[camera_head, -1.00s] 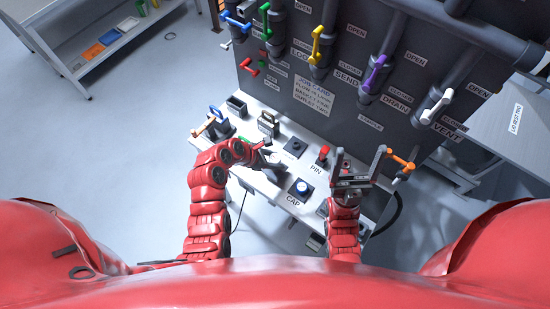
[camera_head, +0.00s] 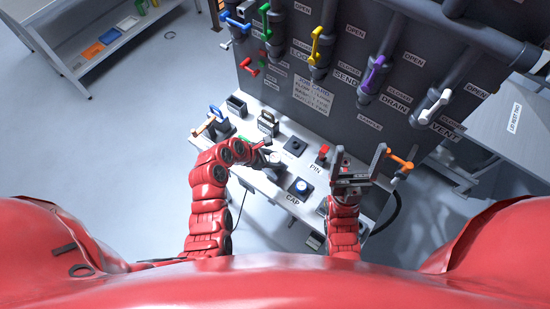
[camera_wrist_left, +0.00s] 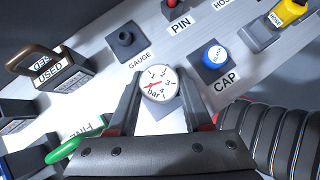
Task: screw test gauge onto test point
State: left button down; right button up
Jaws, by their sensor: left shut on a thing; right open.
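The test gauge (camera_wrist_left: 158,84) has a round white dial marked "bar" with a red needle. In the left wrist view it sits between the fingertips of my left gripper (camera_wrist_left: 160,100), which is shut on it. In the head view the gauge (camera_head: 275,158) is small, at the end of my left gripper (camera_head: 267,155), over the bench. The black block labelled GAUGE (camera_wrist_left: 127,42) stands just beyond it, with no gauge on it. My right gripper (camera_head: 360,166) is open and empty over the bench's right end. I cannot make out the test point.
The bench (camera_head: 268,188) holds a red pin (camera_head: 322,153), a blue cap (camera_wrist_left: 214,55), a padlock-like block tagged USED (camera_wrist_left: 50,72) and a green-handled item (camera_wrist_left: 75,145). An orange handle (camera_head: 400,162) is close to my right gripper. The valve panel (camera_head: 345,95) rises behind.

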pick_arm(q)
jog(key=shift+f+b, duration=0.35)
jog(key=shift+f, duration=1.1)
dwell(0.4)
jog(key=shift+w+f+b, duration=0.1)
jog(key=shift+b, duration=0.2)
jog(key=shift+m+g+b, duration=0.8)
jog(key=shift+m+b, duration=0.4)
jog(key=shift+m, duration=0.2)
jog(key=shift+m+g+h+b, duration=0.3)
jog(key=shift+m+g+b, duration=0.1)
